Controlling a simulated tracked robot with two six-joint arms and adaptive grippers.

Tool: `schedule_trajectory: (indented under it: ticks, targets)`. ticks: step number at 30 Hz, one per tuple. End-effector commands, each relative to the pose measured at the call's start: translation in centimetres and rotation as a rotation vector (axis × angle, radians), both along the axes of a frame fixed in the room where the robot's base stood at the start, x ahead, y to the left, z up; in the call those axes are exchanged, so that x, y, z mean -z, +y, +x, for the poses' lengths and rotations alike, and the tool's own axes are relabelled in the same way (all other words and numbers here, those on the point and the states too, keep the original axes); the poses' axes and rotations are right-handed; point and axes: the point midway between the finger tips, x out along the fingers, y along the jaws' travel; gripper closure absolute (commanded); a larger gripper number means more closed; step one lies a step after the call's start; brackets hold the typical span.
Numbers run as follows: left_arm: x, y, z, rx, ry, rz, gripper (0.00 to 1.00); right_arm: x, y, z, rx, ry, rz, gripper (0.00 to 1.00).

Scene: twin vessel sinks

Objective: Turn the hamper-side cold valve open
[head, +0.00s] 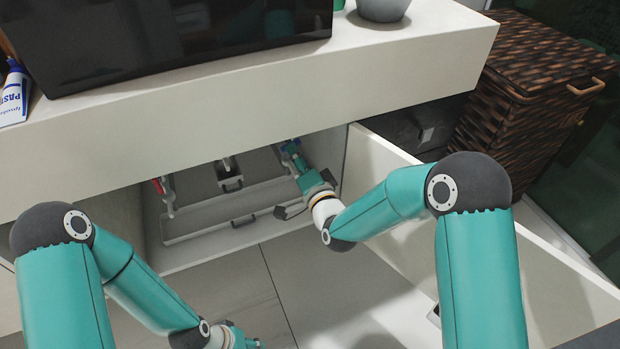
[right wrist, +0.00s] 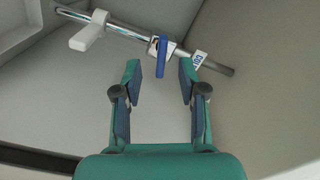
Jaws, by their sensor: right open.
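The cold valve has a blue handle (right wrist: 162,55) on a chrome pipe (right wrist: 125,32) inside the open cabinet under the counter. The handle lies crosswise to the pipe in the right wrist view. In the head view my right gripper (head: 292,154) reaches into the cabinet's right side and largely hides the valve. My left gripper (head: 240,341) is low at the bottom edge, its fingers unclear.
A red handle (head: 158,187) shows on the cabinet's left pipe. A white part (right wrist: 88,31) sits farther along the chrome pipe. A pale open door or drawer panel (head: 540,250) stands right of my right arm. The wicker hamper (head: 530,75) stands beyond it. The counter (head: 400,65) overhangs the cabinet.

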Motion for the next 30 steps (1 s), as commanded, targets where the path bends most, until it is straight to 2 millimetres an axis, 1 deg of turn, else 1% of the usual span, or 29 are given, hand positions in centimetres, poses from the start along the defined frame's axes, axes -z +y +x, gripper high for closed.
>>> schedule_trajectory:
  ticks: [1, 6, 12, 15, 18, 25, 26, 27, 29, 30]
  targets:
    - [0.0, 0.0, 0.0, 0.000, 0.000, 0.000, 0.58, 0.1, -0.3, -1.0, -0.001, 0.003, -0.001, 0.59]
    - [0.0, 0.0, 0.0, 0.000, 0.000, 0.000, 0.58, 0.1, -1.4, -4.2, 0.001, 0.003, 0.000, 0.59]
    - [0.0, 0.0, 0.0, 0.000, 0.000, 0.000, 0.58, 0.1, -2.5, -7.2, 0.004, 0.002, 0.001, 0.59]
    - [0.0, 0.0, 0.0, 0.000, 0.000, 0.000, 0.58, 0.1, -2.7, -8.1, 0.004, 0.001, 0.002, 0.59]
    - [0.0, 0.0, 0.0, 0.000, 0.000, 0.000, 0.58, 0.1, -2.8, -8.5, 0.004, 0.000, 0.001, 0.59]
    - [0.1, 0.0, 0.0, 0.000, 0.000, 0.000, 0.58, 0.1, -2.8, -8.5, 0.004, 0.000, 0.001, 0.59]
    - [0.1, 0.0, 0.0, 0.000, 0.000, 0.000, 0.58, 0.1, -2.8, -8.5, 0.004, 0.000, 0.001, 0.60]
    - [0.0, 0.0, 0.0, 0.000, 0.000, 0.000, 0.58, 0.1, -2.9, -8.5, 0.004, 0.001, 0.000, 0.67]
    - [-0.1, 0.0, 0.0, 0.000, 0.000, 0.000, 0.58, 0.4, -3.0, -8.6, 0.004, 0.014, -0.012, 0.77]
    - [-0.3, 0.0, 0.0, 0.000, 0.000, 0.000, 0.58, 0.9, -3.1, -8.7, 0.003, 0.034, -0.031, 0.84]
